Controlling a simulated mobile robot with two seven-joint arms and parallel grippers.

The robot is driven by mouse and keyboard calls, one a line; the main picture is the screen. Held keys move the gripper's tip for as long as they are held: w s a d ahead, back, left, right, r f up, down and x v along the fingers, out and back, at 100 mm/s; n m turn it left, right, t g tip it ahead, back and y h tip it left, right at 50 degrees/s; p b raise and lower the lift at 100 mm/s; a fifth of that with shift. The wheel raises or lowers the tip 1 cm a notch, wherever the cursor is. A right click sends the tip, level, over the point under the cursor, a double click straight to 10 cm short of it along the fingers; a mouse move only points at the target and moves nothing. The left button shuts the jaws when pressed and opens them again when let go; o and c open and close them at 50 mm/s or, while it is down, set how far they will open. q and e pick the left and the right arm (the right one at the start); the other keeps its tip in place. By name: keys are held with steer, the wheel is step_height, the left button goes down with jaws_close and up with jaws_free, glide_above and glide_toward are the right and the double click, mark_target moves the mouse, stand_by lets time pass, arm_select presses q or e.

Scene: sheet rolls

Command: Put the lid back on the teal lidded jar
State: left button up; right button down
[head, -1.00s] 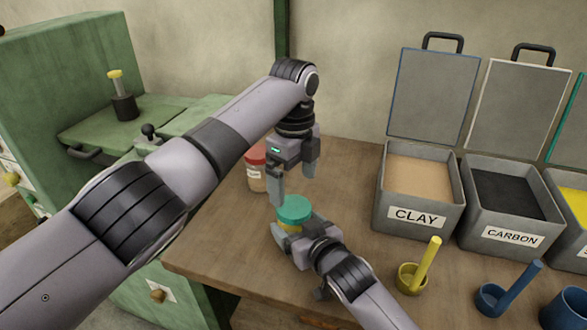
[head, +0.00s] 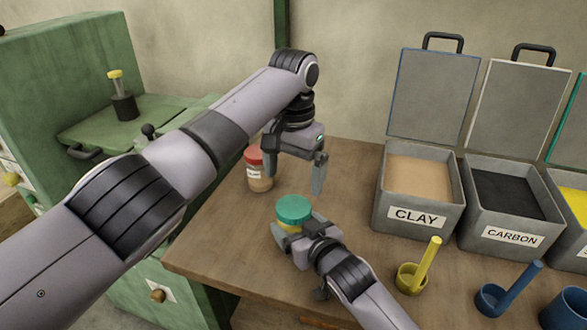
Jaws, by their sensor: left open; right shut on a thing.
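The teal lidded jar (head: 289,228) stands near the front of the wooden table, with yellowish contents showing below its teal lid (head: 294,208). The lid lies on top of the jar and looks about level; whether it is fully seated I cannot tell. My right gripper (head: 285,235) is shut around the jar body below the lid and hides much of it. My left gripper (head: 294,172) is open and empty, fingers pointing down, above and behind the lid and apart from it.
A red-lidded jar (head: 260,182) stands behind and left, close to my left gripper. Grey open bins marked CLAY (head: 417,214) and CARBON (head: 513,238) stand at the right. A yellow scoop (head: 411,278) and a blue scoop (head: 492,300) lie in front of them. A green cabinet (head: 60,70) is at the left.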

mark_target(294, 206)
arm_select(q)
steer(key=n, duration=0.7)
steer(key=shift+r, duration=0.25)
steer(key=shift+f, duration=4)
